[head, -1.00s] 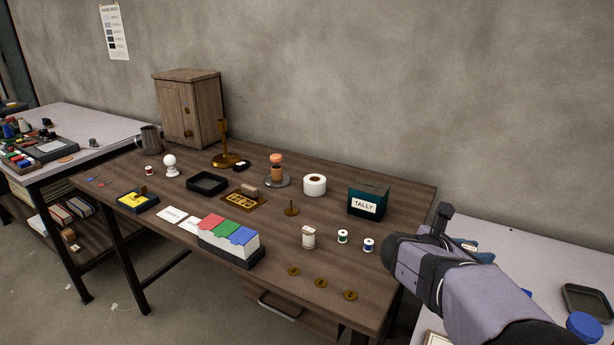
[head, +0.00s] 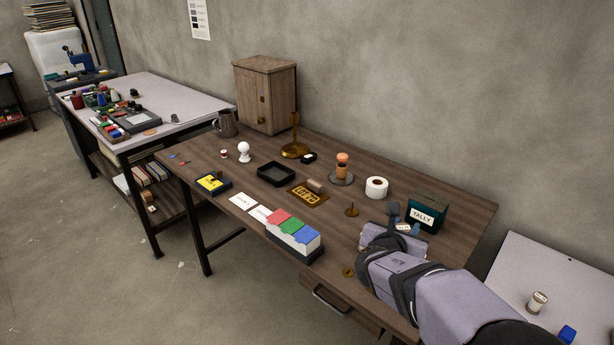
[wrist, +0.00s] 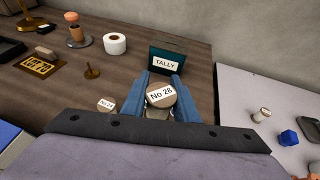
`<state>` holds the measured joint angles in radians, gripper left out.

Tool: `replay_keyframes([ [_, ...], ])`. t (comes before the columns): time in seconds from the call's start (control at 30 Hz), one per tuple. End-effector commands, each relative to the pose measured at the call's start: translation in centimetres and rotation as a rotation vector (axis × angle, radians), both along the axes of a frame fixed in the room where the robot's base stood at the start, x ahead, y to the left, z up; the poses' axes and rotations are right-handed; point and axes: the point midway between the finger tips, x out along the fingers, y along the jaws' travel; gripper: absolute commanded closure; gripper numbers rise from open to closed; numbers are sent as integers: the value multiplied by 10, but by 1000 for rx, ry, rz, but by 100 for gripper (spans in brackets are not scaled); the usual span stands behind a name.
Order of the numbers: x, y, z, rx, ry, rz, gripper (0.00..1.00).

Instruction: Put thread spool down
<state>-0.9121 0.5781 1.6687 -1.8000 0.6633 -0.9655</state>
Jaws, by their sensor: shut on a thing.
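My gripper (wrist: 160,92) is shut on a thread spool (wrist: 161,96) with a pale top marked "No 28", held between two blue fingers. In the head view my gripper (head: 405,229) is over the right part of the brown table (head: 222,172), in front of the TALLY box. The held spool is mostly hidden there by my arm. In the wrist view a second pale spool (wrist: 106,104) with a similar label stands on the table, left of my gripper. I cannot tell the gap between the held spool and the table.
The dark green TALLY box (head: 426,214) stands just behind my gripper. A white tape roll (head: 376,187) and a brass spike (head: 351,210) are left of it. A card box (head: 293,236) stands at the front. Another pale spool (head: 537,302) is on the side table.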

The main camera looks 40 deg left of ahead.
Motion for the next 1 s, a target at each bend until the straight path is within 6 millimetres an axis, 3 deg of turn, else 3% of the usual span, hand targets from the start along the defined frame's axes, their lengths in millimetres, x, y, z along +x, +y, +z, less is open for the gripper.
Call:
replay_keyframes([
  [0.27,0,-1,-5,-2,0,-8,95],
  [0.6,0,-2,-53,-4,0,-8,95],
  [1.0,0,-1,-72,-2,1,-9,95],
])
